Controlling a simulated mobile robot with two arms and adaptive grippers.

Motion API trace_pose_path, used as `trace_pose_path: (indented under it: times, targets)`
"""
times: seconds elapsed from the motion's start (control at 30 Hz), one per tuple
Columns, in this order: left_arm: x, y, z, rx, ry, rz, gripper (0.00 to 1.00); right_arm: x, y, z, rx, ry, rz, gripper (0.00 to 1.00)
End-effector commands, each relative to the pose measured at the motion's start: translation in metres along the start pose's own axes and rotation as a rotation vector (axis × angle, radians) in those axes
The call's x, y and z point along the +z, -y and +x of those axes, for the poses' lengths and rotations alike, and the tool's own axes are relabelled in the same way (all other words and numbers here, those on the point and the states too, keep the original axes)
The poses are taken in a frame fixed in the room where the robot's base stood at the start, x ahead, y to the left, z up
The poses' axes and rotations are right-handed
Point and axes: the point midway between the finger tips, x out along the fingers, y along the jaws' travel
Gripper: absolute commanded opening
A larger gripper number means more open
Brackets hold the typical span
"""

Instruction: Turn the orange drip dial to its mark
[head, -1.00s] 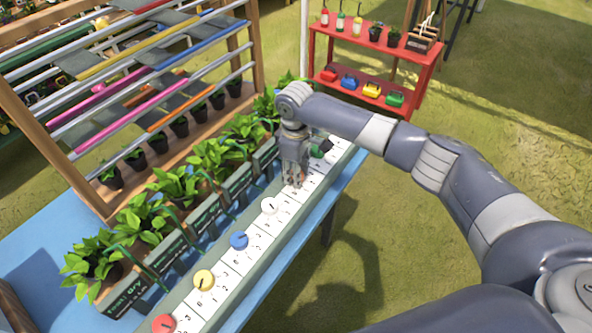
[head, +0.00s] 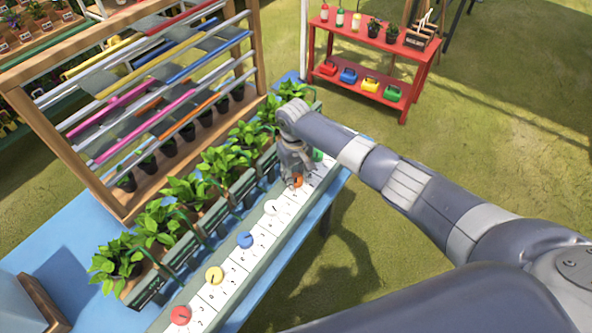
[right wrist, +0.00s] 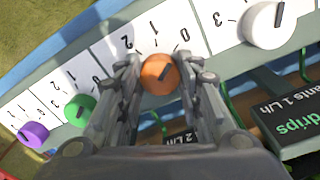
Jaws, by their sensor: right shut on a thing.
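The orange drip dial (right wrist: 160,76) sits on a white numbered plate on the long dial strip (head: 226,292). In the right wrist view it lies between the two fingers of my right gripper (right wrist: 158,72), which is shut on it. Its dark pointer line aims up and to the right, between the 0 and the 2 side. In the head view the orange dial (head: 297,182) shows just under my right gripper (head: 293,168). The mark it is to meet cannot be made out. My left gripper is not in view.
Along the strip are white (head: 271,208), blue (head: 244,240), yellow (head: 214,275) and red (head: 180,315) dials. Green (right wrist: 80,110) and purple (right wrist: 33,134) dials lie on the other side. Potted plants (head: 184,190) line the back. A red shelf (head: 375,60) stands beyond.

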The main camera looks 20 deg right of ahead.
Motion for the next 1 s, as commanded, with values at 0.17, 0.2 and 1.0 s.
trace_pose_path:
  times: [0.17,0.2,1.0]
  targets:
    - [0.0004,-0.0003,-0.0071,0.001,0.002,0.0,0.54,-0.0001,0.0003,-0.001,-0.001,0.001,0.053,0.1]
    - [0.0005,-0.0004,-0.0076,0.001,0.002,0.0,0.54,-0.0001,0.0002,-0.0007,0.0,0.001,0.06,0.1]
    - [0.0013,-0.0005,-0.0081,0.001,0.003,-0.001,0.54,-0.0004,0.0,0.0,0.0,0.001,0.075,0.54]
